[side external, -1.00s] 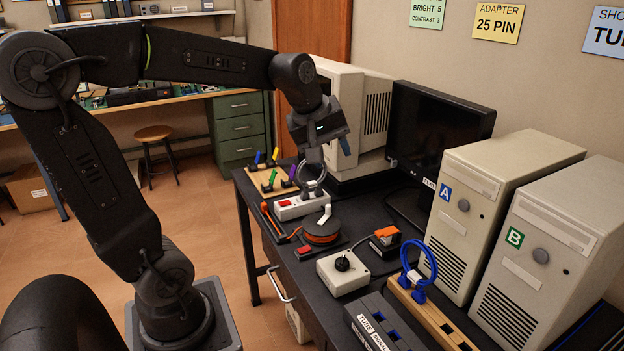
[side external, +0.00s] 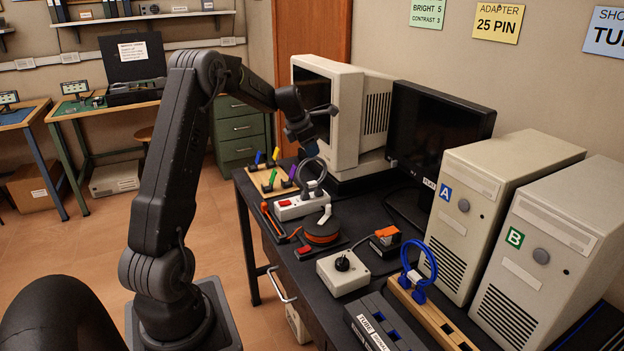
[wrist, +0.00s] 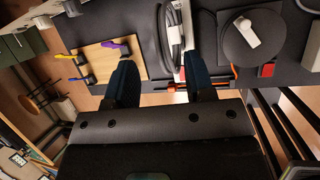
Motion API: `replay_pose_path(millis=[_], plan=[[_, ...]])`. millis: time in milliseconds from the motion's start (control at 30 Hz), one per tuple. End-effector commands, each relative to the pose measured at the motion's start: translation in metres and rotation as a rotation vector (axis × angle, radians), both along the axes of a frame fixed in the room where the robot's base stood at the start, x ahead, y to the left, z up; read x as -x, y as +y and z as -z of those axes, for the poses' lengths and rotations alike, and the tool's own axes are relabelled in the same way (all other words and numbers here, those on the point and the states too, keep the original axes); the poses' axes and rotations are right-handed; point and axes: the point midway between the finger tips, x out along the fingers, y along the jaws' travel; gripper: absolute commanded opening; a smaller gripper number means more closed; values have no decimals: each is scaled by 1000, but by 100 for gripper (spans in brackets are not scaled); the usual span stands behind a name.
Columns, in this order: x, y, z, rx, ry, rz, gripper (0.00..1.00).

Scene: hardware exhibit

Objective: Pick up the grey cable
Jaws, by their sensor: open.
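The grey cable (side external: 314,176) stands up as a loop at the white power strip (side external: 300,207) on the dark bench. In the wrist view the grey cable (wrist: 163,40) lies ahead of the fingers, along the pale strip. My gripper (side external: 308,146) is just above and behind the loop in the side view, apart from it as far as I can tell. In the wrist view my gripper (wrist: 160,72) has its two dark blue fingers wide apart with nothing held between them. The fingertips are partly hidden in the side view.
A wooden board (side external: 270,180) with coloured pieces stands left of the loop. An orange reel (side external: 322,232) sits in front of the strip. The beige monitor (side external: 325,105) stands close behind my gripper. A blue cable (side external: 428,262) is farther right.

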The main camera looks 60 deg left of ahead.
Motion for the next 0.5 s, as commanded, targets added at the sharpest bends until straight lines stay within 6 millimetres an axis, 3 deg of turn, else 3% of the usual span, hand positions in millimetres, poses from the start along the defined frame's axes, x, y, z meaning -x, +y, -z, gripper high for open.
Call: replay_pose_path(millis=[100,333,500], plan=[[-7,2,16,1,2,2,49],[-13,3,30,1,2,3,49],[-21,5,54,1,2,2,49]])
